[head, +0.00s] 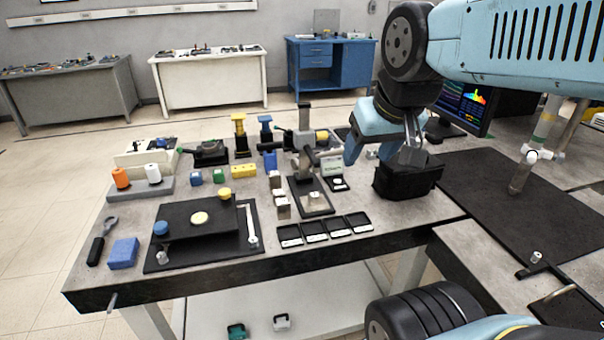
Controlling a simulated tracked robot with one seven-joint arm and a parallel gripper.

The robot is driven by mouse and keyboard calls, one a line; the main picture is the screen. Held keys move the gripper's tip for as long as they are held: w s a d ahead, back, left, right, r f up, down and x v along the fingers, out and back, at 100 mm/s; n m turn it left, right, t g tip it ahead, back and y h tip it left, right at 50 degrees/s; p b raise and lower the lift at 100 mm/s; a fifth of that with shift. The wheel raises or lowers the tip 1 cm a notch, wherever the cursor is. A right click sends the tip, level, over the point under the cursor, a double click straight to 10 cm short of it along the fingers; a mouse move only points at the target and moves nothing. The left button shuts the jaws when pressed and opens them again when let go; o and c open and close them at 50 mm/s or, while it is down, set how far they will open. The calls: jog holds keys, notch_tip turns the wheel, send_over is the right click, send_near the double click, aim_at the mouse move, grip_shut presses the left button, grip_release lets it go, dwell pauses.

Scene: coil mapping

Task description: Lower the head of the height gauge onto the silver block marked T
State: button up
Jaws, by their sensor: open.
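The head appears above the block, but I cannot tell the exact gap. Any letter T is too small to read. My gripper (380,158) is open, pointing down to the right of the gauge; its far fingertip area is partly hard to make out.
A black box (407,182) stands close below my gripper. Black labelled trays (315,232) line the front edge. A dark plate (180,257) with coloured knobs lies left. Yellow (239,135) and blue (265,130) stands are behind.

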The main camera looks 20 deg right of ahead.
jog(key=shift+c, duration=0.3)
jog(key=shift+w+r, duration=0.1)
jog(key=shift+w, duration=0.05)
jog(key=shift+c, duration=0.8)
jog(key=w+r, duration=0.1)
jog(key=w, duration=0.4)
jog(key=w+d+r, duration=0.1)
jog(key=w, duration=0.4)
jog(key=w+r, duration=0.1)
jog(key=w, duration=0.4)
jog(key=shift+w+d+r, duration=0.25)
jog(key=shift+w+r, duration=0.05)
grip_shut()
send_over(323, 133)
jog(key=f, duration=1.2)
jog(key=shift+w+f, duration=0.15)
jog(key=shift+w, duration=0.2)
notch_tip(323, 133, down, 2)
jog(key=shift+s+f, duration=0.4)
jog(key=shift+f, duration=0.65)
